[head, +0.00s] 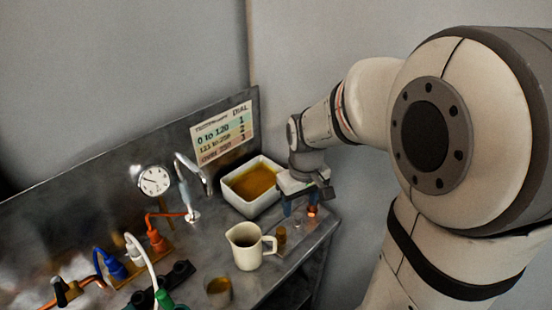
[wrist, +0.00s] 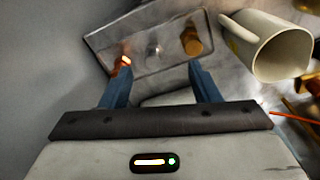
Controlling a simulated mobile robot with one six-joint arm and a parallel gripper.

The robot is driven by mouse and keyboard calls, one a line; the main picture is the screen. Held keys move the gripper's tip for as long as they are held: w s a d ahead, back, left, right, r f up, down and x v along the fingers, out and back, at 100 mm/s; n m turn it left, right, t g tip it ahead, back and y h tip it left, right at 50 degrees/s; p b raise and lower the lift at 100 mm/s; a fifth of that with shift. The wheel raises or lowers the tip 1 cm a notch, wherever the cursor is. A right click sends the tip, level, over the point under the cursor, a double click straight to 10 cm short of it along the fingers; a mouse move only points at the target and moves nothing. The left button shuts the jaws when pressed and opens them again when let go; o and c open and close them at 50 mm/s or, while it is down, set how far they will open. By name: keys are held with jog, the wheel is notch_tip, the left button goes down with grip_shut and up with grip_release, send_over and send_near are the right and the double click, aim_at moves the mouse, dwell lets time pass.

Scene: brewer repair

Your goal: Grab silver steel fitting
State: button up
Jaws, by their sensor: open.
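The silver steel fitting (wrist: 156,49) is small and stands on a flat metal tray (wrist: 135,40), between a copper-orange fitting (wrist: 122,64) on the left and a brass fitting (wrist: 191,41) on the right. In the head view the silver fitting (head: 298,223) shows faintly below my gripper (head: 300,207). My gripper's blue fingers are apart and nothing is between them. In the wrist view my gripper (wrist: 158,78) has the silver fitting ahead of it, roughly between the finger lines. The left fingertip appears close to the copper-orange fitting; I cannot tell whether they touch.
A cream mug (head: 247,247) stands next to the tray. A white basin of amber liquid (head: 252,187) is behind. A gauge (head: 154,180), a chrome spout (head: 188,185) and coloured cables and plugs (head: 112,262) crowd the left. The bench's right edge is close to the tray.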

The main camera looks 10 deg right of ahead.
aim_at(298, 215)
jog(key=w+f, duration=0.1)
jog(key=w+f+n, duration=0.1)
jog(key=w, duration=0.1)
jog(key=shift+a+f+g+p, duration=0.1)
jog(key=shift+f+g+p, duration=0.05)
jog(key=shift+g+p, duration=0.2)
jog(key=f, duration=0.8)
jog(key=shift+d+p, duration=0.3)
jog(key=shift+d, duration=0.05)
jog(key=c, duration=1.1)
jog(key=shift+r, duration=0.1)
